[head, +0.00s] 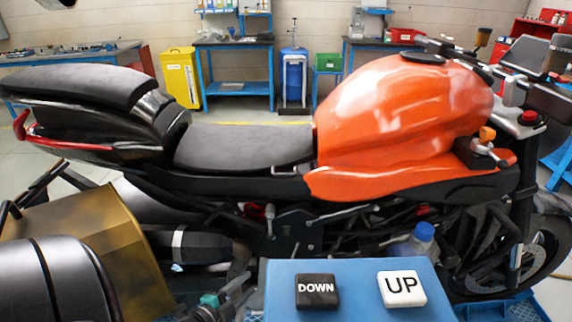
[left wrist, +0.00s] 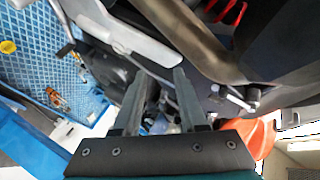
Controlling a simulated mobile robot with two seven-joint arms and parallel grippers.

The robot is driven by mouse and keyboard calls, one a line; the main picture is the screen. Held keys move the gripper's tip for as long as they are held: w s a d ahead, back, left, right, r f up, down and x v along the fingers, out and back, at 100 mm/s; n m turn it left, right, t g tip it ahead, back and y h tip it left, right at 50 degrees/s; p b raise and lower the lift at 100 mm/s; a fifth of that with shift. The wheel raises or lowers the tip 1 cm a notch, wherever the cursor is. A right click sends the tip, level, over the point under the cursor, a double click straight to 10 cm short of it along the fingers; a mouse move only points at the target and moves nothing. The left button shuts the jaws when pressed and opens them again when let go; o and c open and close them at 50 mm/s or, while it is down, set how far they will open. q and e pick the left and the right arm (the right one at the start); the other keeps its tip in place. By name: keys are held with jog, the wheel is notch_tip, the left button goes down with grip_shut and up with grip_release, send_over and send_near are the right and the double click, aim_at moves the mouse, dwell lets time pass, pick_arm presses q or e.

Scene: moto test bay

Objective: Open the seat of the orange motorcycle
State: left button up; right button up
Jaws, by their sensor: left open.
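The orange motorcycle (head: 400,110) stands side-on across the head view, with its orange tank at the right. Its dark front seat (head: 245,147) lies flat against the rear of the tank, with no visible gap under it. The raised rear seat section (head: 80,88) is at the left. My left gripper (head: 238,292) is low in front of the bike, below the seat, partly cut off by the lower edge. In the left wrist view its two fingers (left wrist: 160,80) are apart, pointing at the bike's underside, with nothing clearly held between them. My right gripper is not in view.
A blue box with a black DOWN button (head: 317,291) and a white UP button (head: 402,289) stands in front of the bike. A blue grid platform (left wrist: 40,55) shows in the left wrist view. Workbenches and a yellow bin (head: 181,78) stand behind.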

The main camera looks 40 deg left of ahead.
pick_arm(q)
notch_tip(320, 180, up, 15)
jog(key=w+a+m+t+h+p, duration=0.1)
jog(key=w+m+t+p, duration=0.15)
jog(key=m, duration=0.25)
jog(key=m+t+h+p, duration=0.1)
jog(key=m+t+h, duration=0.2)
jog(key=m, duration=0.2)
send_near(283, 175)
jog(key=shift+n, duration=0.3)
jog(key=w, duration=0.7)
jog(key=w+d+r, duration=0.1)
jog(key=w, duration=0.2)
jog(key=shift+w, duration=0.25)
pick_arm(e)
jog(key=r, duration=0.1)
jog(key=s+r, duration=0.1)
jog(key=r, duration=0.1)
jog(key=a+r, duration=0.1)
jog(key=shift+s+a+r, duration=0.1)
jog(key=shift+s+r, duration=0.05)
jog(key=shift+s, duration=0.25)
pick_arm(q)
jog(key=shift+c, duration=0.2)
jog(key=c, duration=0.6)
jog(key=shift+r, duration=0.1)
grip_shut()
jog(key=shift+r, duration=0.1)
